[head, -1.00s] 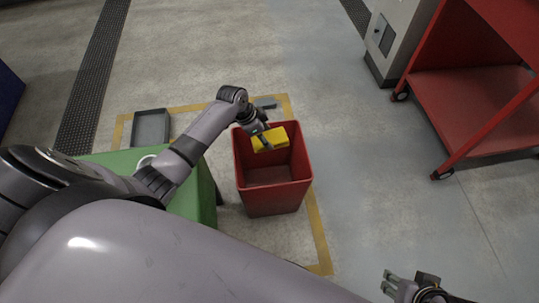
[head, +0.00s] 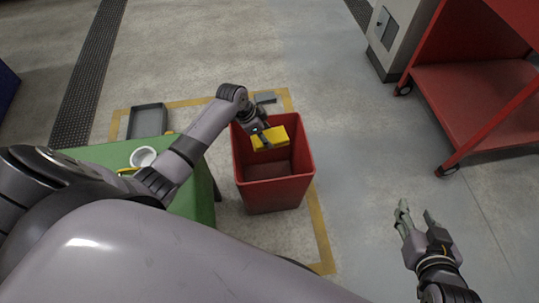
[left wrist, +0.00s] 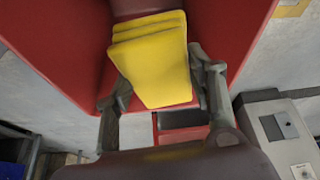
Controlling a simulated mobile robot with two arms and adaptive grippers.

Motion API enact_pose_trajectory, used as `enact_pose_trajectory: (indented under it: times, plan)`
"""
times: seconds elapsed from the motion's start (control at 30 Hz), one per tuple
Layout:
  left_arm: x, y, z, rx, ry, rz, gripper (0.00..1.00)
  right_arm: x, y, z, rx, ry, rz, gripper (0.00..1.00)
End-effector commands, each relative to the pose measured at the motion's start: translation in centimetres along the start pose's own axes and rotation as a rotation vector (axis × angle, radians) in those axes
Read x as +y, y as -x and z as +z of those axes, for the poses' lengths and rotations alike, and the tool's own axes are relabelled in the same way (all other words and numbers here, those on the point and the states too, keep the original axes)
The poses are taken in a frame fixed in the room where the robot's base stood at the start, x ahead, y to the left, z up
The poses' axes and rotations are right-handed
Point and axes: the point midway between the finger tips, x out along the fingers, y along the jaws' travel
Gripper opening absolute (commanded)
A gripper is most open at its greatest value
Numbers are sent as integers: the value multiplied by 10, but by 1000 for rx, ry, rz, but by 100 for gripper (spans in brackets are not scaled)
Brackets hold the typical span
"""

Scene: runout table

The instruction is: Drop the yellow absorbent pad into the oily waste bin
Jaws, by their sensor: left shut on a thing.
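The yellow absorbent pad (head: 270,138) is a thick, folded-looking block. My left gripper (head: 265,139) is shut on it and holds it at the open top of the red oily waste bin (head: 272,195), near the bin's far side. In the left wrist view the pad (left wrist: 155,62) sits between the two fingers of the left gripper (left wrist: 160,85), with the red bin walls (left wrist: 55,40) around it. The bin looks empty where its inside shows. My right gripper (head: 418,218) is open and empty, over the floor to the right of the bin.
A green table (head: 115,155) with a white round item (head: 143,156) stands left of the bin. A grey tray (head: 148,121) lies behind it. A red cart (head: 465,80) and a grey cabinet (head: 395,35) stand at the upper right. The floor between bin and cart is clear.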

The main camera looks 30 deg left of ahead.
Motion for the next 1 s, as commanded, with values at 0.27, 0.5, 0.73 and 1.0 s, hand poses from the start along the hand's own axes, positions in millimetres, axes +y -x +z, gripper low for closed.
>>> enact_pose_trajectory:
  times: [0.27, 0.5, 0.73, 1.0]
  plan:
    - [0, -2, 1, 0, 0, 0, 24, -2, -2, -10, 51, 0, -3, 40]
    - [0, -2, 1, 0, 0, 0, 52, -2, -2, -10, 51, 0, -3, 40]
    - [0, -2, 1, 0, 0, 0, 67, -1, -2, -10, 50, 0, -3, 40]
    - [0, -2, 1, 0, 0, 0, 74, -1, -2, -10, 50, 0, -3, 40]
